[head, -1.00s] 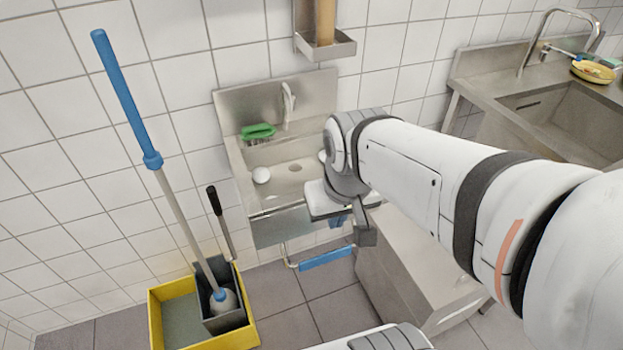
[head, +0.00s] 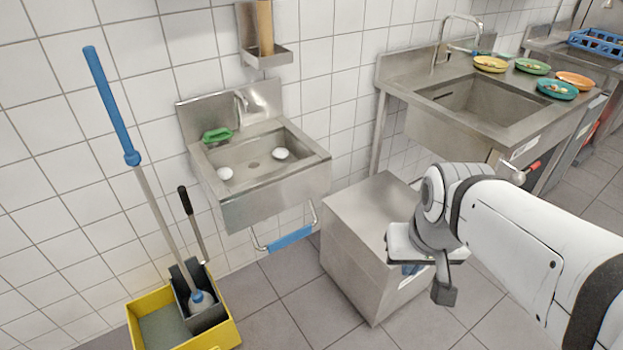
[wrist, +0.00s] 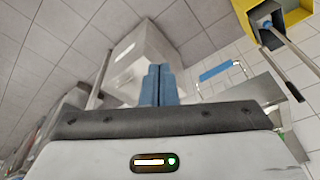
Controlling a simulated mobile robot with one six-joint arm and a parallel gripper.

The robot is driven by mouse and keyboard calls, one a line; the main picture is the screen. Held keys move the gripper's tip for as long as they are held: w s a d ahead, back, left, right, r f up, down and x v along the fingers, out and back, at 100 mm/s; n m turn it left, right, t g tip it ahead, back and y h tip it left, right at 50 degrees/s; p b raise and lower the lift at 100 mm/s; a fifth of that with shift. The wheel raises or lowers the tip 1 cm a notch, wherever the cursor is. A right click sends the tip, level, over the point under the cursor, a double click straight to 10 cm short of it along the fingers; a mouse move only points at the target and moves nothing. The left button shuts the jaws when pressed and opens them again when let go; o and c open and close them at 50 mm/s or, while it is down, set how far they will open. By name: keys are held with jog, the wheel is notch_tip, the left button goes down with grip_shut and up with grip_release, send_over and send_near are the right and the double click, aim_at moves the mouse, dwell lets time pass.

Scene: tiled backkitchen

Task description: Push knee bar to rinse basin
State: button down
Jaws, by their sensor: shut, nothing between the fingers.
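The knee bar (head: 290,241) is a blue padded bar on a bent metal rod under the front of the steel wall basin (head: 280,192). It also shows in the wrist view (wrist: 214,71), right of my fingers. In the basin lie two round white things, one at the left (head: 225,173) and one at the right (head: 281,154). The basin tap (head: 240,101) stands at the back; I cannot tell whether water runs. My gripper (wrist: 159,85) has blue fingers pressed together, empty. In the head view the gripper (head: 411,268) is right of the bar and apart from it, its fingers mostly hidden.
A steel box cabinet (head: 350,240) stands on the floor between my gripper and the bar. A yellow tub (head: 228,331) with a mop (head: 150,200) stands at the left. A green brush (head: 217,135) lies on the basin's back edge. A larger sink (head: 480,105) with dishes is at the right.

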aim_at(297, 240)
jog(key=w+a+f+t+y+b, duration=0.1)
jog(key=w+a+f+t+b, duration=0.25)
jog(key=w+f+b, duration=0.7)
jog(key=w+a+f+t+y+b, duration=0.1)
jog(key=w+a+f+t+b, duration=0.4)
jog(key=w, duration=1.1)
jog(key=w+a+f+t+y+b, duration=0.2)
jog(key=a+f+y+b, duration=0.2)
jog(key=f, duration=0.5)
jog(key=w+a+f+t+y+b, duration=0.2)
jog(key=a+f+y+b, duration=0.3)
jog(key=f, duration=0.5)
jog(key=shift+a+f+y+b, duration=0.3)
jog(key=shift+a+y, duration=0.25)
jog(key=shift+y, duration=0.55)
jog(key=shift+w+t, duration=0.15)
jog(key=shift+t, duration=0.1)
jog(key=shift+w+a+f+b, duration=0.5)
jog(key=shift+w+a+f, duration=0.25)
jog(key=shift+w, duration=0.25)
jog(key=shift+w+a+f+b, duration=0.55)
jog(key=shift+w+a+f, duration=0.15)
jog(key=shift+w+f, duration=0.2)
jog(key=shift+w+a+f+b, duration=0.5)
jog(key=shift+w+a+f, duration=0.25)
jog(key=shift+w, duration=0.3)
